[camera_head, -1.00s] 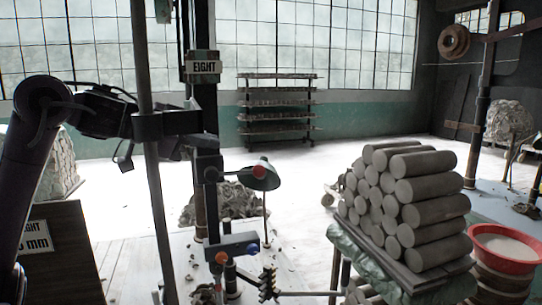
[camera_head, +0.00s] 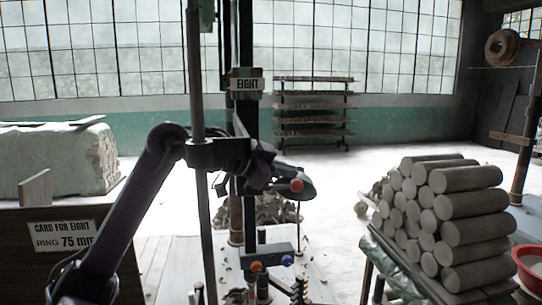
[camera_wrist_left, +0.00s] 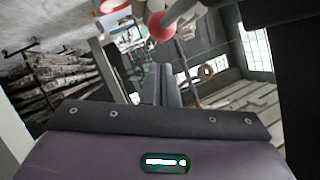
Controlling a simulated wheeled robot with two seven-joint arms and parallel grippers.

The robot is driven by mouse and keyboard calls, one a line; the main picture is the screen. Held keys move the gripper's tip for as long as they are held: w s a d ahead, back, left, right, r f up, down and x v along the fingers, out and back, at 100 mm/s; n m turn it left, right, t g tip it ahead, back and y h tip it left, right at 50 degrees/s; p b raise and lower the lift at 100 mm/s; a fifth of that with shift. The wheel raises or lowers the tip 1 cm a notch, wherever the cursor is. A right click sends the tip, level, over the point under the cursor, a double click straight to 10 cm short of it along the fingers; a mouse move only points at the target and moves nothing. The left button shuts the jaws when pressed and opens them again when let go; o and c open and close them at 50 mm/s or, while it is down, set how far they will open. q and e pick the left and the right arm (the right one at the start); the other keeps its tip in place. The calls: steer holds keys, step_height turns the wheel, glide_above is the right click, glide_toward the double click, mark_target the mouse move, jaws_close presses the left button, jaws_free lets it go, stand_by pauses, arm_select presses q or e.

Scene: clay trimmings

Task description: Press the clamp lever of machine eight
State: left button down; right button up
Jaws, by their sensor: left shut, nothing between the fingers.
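Machine eight bears a plate reading EIGHT (camera_head: 247,84) on its dark upright. A red ball knob (camera_head: 297,185), seemingly the end of a lever, sticks out at the machine's right; I cannot tell for sure that it is the clamp lever. My left gripper (camera_head: 262,174) is dark against the machine, just left of the knob, and its fingertips are hard to make out. In the left wrist view the fingers (camera_wrist_left: 161,76) are shut and empty, and a red ball (camera_wrist_left: 161,26) shows beyond the tips, apart from them in the picture. My right gripper is out of view.
Below, a bar (camera_head: 268,249) carries an orange knob (camera_head: 257,267) and a blue knob (camera_head: 287,260). A card (camera_head: 65,236) reads RING 75 mm. Stacked clay rolls (camera_head: 440,205) fill the right.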

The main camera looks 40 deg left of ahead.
mark_target(277, 187)
arm_select(q)
steer(key=shift+w+a+f, duration=0.2)
steer(key=shift+w+f, duration=0.1)
steer(key=shift+f, duration=0.25)
steer(key=shift+w+a+f, duration=0.15)
steer(key=shift+w+f, duration=0.15)
steer(key=shift+f, duration=0.25)
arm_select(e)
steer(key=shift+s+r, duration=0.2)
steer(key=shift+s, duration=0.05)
